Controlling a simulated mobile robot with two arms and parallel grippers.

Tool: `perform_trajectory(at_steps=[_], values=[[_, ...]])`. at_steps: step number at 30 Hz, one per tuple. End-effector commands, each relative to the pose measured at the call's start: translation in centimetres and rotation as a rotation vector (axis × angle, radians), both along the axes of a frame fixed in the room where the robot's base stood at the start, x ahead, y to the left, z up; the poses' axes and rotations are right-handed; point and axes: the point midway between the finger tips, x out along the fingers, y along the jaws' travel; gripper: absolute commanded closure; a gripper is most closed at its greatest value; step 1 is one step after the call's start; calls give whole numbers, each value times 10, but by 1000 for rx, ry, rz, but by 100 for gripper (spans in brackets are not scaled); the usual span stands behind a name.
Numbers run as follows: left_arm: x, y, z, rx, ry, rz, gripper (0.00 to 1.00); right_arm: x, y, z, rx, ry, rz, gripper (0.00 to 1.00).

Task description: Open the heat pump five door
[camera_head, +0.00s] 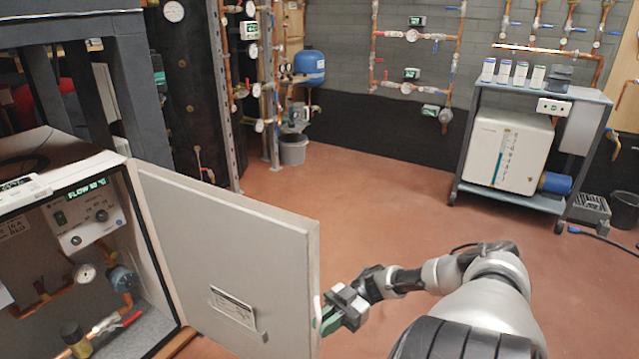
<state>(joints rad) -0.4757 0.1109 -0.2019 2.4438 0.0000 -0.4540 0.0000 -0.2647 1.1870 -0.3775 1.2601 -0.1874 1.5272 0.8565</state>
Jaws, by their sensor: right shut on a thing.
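The heat pump door (225,255) is a pale grey panel hinged on its left side and swung well away from the cabinet. A label sits low on its inner face. The open heat pump cabinet (70,265) at the left shows a panel reading "FLOW", gauges, copper pipes and a red-handled valve inside. My right gripper (322,318) is at the door's free right edge, low down, shut on the white handle (318,308). The gripper partly hides the handle. My left gripper does not show.
Red-brown floor (370,200) is clear behind and right of the door. A wheeled grey cart (520,195) with a white unit stands at the back right. A grey bin (293,149) and blue tank (309,65) stand near pipe racks at the back.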

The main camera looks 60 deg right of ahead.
Motion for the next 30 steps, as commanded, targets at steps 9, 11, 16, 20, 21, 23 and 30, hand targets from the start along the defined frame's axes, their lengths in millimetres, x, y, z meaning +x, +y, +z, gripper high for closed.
perform_trajectory(at_steps=[9,11,16,20,21,23,30], values=[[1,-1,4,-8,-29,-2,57,2,-4,-1,-5,-1,-8,100],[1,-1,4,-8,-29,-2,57,2,-4,0,-5,-1,-9,100],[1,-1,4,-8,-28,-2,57,3,-4,0,-5,-3,-9,82],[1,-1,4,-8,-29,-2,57,2,-4,0,-4,-2,-7,77],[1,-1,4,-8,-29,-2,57,2,-4,0,-3,-2,-7,77],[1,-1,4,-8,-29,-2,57,2,-4,0,-3,-2,-6,77],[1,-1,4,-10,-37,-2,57,-1,-18,0,-5,-2,-7,77]])
